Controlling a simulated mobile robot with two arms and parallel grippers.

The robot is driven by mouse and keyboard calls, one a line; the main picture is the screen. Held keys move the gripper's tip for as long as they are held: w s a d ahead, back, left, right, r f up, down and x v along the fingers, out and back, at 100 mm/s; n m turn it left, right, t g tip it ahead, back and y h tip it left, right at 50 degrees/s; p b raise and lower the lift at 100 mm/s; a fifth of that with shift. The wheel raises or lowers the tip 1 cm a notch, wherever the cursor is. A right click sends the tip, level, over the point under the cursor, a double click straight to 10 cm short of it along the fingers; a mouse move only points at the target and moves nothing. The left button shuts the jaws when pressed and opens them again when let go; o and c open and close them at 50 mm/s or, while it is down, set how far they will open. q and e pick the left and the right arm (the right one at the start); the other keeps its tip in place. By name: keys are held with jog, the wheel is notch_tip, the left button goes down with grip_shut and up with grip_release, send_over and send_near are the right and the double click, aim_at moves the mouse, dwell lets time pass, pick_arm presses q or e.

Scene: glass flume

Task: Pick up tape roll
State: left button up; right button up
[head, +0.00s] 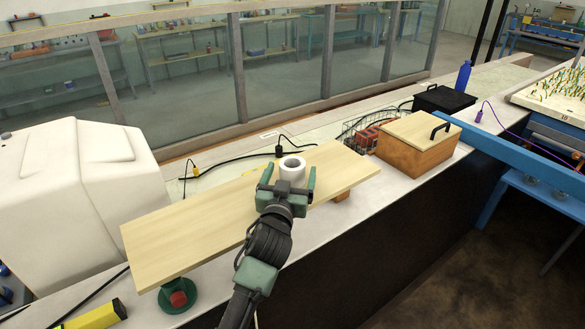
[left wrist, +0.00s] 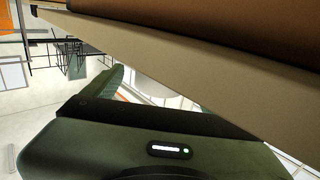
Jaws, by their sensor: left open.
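A white tape roll (head: 292,168) stands with its hole facing up on a pale wooden board (head: 190,235). My left gripper (head: 289,176) is open, with one green finger on each side of the roll in the head view. Whether the fingers touch the roll I cannot tell. In the left wrist view, the green gripper body (left wrist: 150,150) fills the lower part, and a pale, partly hidden shape behind it may be the roll. My right gripper is in neither view.
The board rests raised on a green and red support (head: 178,296) at its near left. A lidded wooden box (head: 415,150) and wire basket (head: 362,135) stand to the right. A white housing (head: 75,185) is at left. Cables and a glass wall (head: 180,75) lie behind.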

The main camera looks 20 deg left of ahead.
aim_at(292, 168)
pick_arm(q)
jog(key=w, duration=0.3)
jog(key=shift+a+f, duration=0.25)
jog(key=shift+s+r, duration=0.1)
jog(key=shift+s, duration=0.05)
jog(key=c, duration=1.4)
jog(key=shift+c, duration=0.6)
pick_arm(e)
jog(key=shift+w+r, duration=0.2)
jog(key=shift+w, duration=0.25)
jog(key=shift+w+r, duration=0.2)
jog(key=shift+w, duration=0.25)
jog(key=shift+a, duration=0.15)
